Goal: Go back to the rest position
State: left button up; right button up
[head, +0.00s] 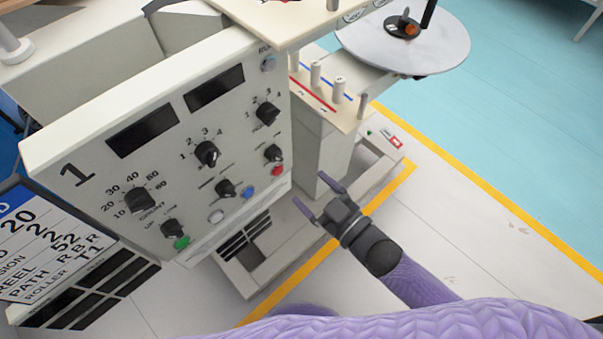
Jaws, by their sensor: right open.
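My right gripper (318,199) shows right of centre in the head view, at the end of my purple arm. It is open, its two dark fingers are spread and nothing is between them. It is in front of the rewind station's cream control panel (90,150), to the right of the panel's lower right corner, and looks apart from it. My left gripper is not in the view.
The panel, marked 1, carries several black knobs, two dark displays and coloured buttons. A grey reel disc (440,45) and a peg plate (325,95) stand at the upper right. A label board (40,255) is at the left.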

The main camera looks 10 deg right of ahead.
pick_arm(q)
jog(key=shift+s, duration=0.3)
pick_arm(e)
jog(key=s+d+f+m+g+h, duration=0.25)
jog(key=s+d+f+h, duration=0.2)
jog(key=f, duration=0.45)
jog(key=s+d+f+m+g+h, duration=0.25)
jog(key=s+d+f, duration=0.2)
jog(key=f, duration=0.45)
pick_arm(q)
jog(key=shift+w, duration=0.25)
pick_arm(e)
jog(key=s+d+f+m+g+h, duration=0.1)
jog(key=s+f+g, duration=0.3)
jog(key=s, duration=0.8)
jog(key=s+d+f+m+g+h, duration=0.1)
jog(key=s+d+f+g+h, duration=0.2)
jog(key=s, duration=0.9)
jog(key=f+g, duration=0.1)
jog(key=g, duration=0.1)
jog(key=shift+d+f+g, duration=0.15)
jog(key=shift+f+g, duration=0.15)
jog(key=shift+f, duration=0.1)
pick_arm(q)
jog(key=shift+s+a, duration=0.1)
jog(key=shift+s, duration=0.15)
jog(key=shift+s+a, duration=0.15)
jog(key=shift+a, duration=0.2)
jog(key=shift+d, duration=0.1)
